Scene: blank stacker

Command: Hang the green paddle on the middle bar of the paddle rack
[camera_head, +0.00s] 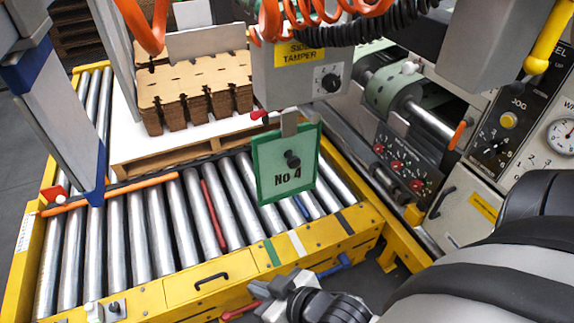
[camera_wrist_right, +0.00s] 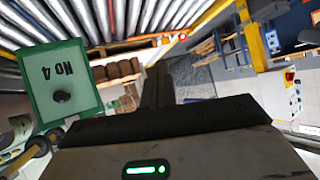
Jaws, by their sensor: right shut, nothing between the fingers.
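The green paddle (camera_head: 270,178) has a green rim, a pale face marked "No 4" and a black knob. It stands nearly upright below the side tamper box (camera_head: 300,80), with a grey tab at its top edge. It also shows upside down at the left of the right wrist view (camera_wrist_right: 75,92). My right gripper (camera_head: 262,293) is shut and empty, below and in front of the paddle and apart from it, just off the yellow front rail. Its dark fingers (camera_wrist_right: 157,85) show together in the wrist view. I cannot make out the paddle rack or its middle bar for certain. My left gripper is out of view.
The roller conveyor (camera_head: 135,240) has a yellow front rail (camera_head: 205,285) with green, white and black stripes. A red piece (camera_head: 240,311) and a blue piece (camera_head: 337,266) stick out near my gripper. Cardboard stacks (camera_head: 190,95) stand behind; a control panel (camera_head: 405,165) is at right.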

